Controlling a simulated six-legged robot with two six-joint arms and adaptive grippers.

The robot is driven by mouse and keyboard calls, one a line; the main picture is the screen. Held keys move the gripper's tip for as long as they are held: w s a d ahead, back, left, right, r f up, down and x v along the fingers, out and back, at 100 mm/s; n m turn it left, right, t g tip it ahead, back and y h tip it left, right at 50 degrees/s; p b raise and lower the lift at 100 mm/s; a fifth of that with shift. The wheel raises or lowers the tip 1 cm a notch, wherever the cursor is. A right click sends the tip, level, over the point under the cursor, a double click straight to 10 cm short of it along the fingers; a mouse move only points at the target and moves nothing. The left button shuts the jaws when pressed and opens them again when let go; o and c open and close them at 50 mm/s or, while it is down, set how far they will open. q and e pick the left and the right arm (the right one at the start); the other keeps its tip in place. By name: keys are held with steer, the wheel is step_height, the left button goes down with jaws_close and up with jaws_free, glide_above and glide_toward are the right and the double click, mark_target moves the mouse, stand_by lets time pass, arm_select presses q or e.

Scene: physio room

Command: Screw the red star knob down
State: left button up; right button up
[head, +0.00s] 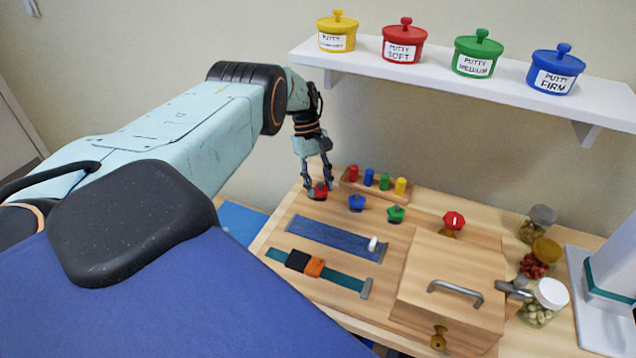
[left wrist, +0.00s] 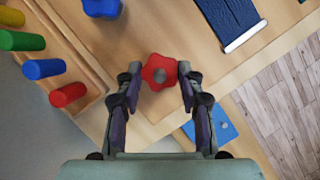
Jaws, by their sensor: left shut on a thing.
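The red star knob (head: 318,191) is at the back left of the wooden board, under my left gripper (head: 318,184). In the left wrist view the red star knob (left wrist: 160,72) has a grey centre and sits between the two fingertips of my left gripper (left wrist: 160,75). The fingers are shut on its sides. How far the knob stands above the board cannot be told. My right gripper is not in view.
A blue star knob (head: 357,203) and a green one (head: 396,214) stand to the right. A rack (head: 347,186) with several coloured pegs is behind. A wooden box (head: 420,285), straps and jars fill the right and front. A shelf (head: 470,75) with putty pots hangs above.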

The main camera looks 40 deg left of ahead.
arm_select(q)
steer(key=shift+w+d+r+m, duration=0.1)
steer(key=shift+w+r+m, duration=0.1)
steer(key=shift+m, duration=0.4)
steer(key=shift+m+g, duration=0.3)
steer(key=o, duration=1.2)
steer(key=shift+s+d+r, duration=0.1)
steer(key=shift+s, duration=0.1)
steer(key=shift+f, duration=0.2)
